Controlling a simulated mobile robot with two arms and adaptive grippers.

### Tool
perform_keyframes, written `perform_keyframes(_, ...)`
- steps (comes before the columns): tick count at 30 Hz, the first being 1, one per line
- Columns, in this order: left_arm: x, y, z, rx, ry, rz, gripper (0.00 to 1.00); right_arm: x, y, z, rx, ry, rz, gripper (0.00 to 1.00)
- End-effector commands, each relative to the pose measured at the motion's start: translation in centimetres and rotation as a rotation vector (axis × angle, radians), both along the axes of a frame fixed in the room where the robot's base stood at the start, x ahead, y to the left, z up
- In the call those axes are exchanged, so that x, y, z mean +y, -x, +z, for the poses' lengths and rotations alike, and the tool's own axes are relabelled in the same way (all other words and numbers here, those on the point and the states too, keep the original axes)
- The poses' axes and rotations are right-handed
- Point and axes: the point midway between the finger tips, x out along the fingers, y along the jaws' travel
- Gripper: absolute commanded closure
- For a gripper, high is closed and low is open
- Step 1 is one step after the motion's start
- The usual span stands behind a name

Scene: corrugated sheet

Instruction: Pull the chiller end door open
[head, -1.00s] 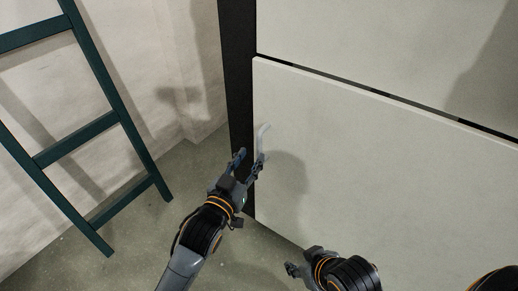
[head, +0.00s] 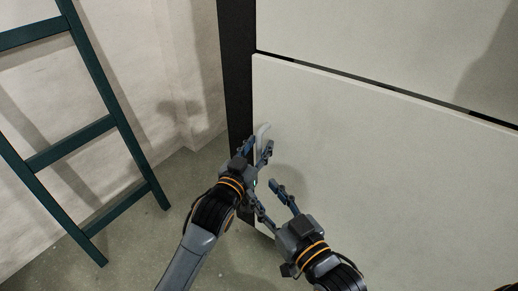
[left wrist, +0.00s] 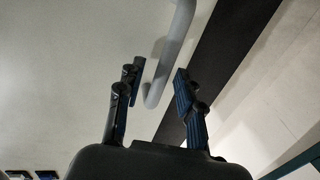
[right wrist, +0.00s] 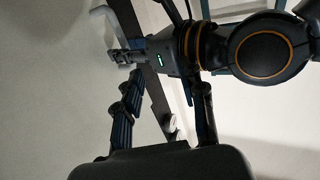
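The chiller end door (head: 390,170) is a pale flat panel, its left edge beside a dark upright post (head: 238,80). A light grey bar handle (head: 263,130) stands near that edge; it also shows in the left wrist view (left wrist: 175,50). My left gripper (head: 258,149) is open at the handle. In the left wrist view the handle's lower end lies between the parted fingers (left wrist: 157,88). My right gripper (head: 271,199) is open and empty, below and right of the left one. In the right wrist view my left gripper and arm cross in front of it.
A dark green ladder (head: 75,145) leans by the pale wall (head: 150,60) at the left. Another pale panel (head: 390,50) lies above the door across a dark gap. Bare floor (head: 140,240) shows between ladder and door.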

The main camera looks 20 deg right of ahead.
Motion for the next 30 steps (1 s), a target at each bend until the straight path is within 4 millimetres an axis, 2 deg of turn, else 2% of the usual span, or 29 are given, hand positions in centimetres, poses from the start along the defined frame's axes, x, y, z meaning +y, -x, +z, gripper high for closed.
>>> perform_keyframes(7,-0.4,-0.4,0.0,-0.001,0.001,0.000,0.64,0.3,0.0,1.9,-0.105,-0.027,0.006,0.60)
perform_keyframes(16,-0.4,-0.4,0.1,-0.001,0.001,0.000,0.64,0.3,0.0,2.1,-0.114,-0.030,0.006,0.60)
perform_keyframes(21,-0.4,-0.4,0.1,-0.001,0.001,0.000,0.98,0.3,0.0,2.1,-0.114,-0.030,0.006,0.60)
perform_keyframes(30,-0.4,-0.4,0.1,-0.001,0.001,0.000,1.00,0.3,0.0,2.1,-0.113,-0.030,0.006,0.60)
